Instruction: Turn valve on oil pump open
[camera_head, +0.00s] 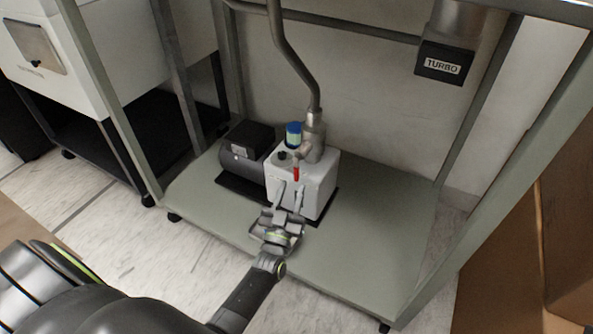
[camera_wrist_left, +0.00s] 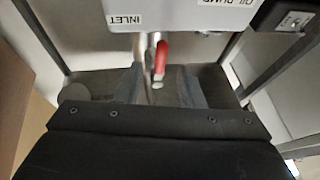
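The white oil pump (camera_head: 318,186) stands on the lower shelf of a grey-green frame, with a dark motor on its left. Its red valve handle (camera_head: 296,172) sits near the top front edge and hangs roughly downward. My left gripper (camera_head: 290,188) is in front of the pump, its two fingers apart and pointing at the handle from just below. In the left wrist view the red handle (camera_wrist_left: 160,56) shows beyond the fingers (camera_wrist_left: 160,88), roughly centred between them, under the INLET label. I cannot tell whether a finger touches it. My right gripper is not in view.
A grey pipe (camera_head: 296,65) rises from the pump, beside a blue-capped bottle (camera_head: 294,134). A box labelled TURBO (camera_head: 444,64) hangs at upper right. The frame posts stand on both sides. The shelf (camera_head: 378,225) is bare right of the pump.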

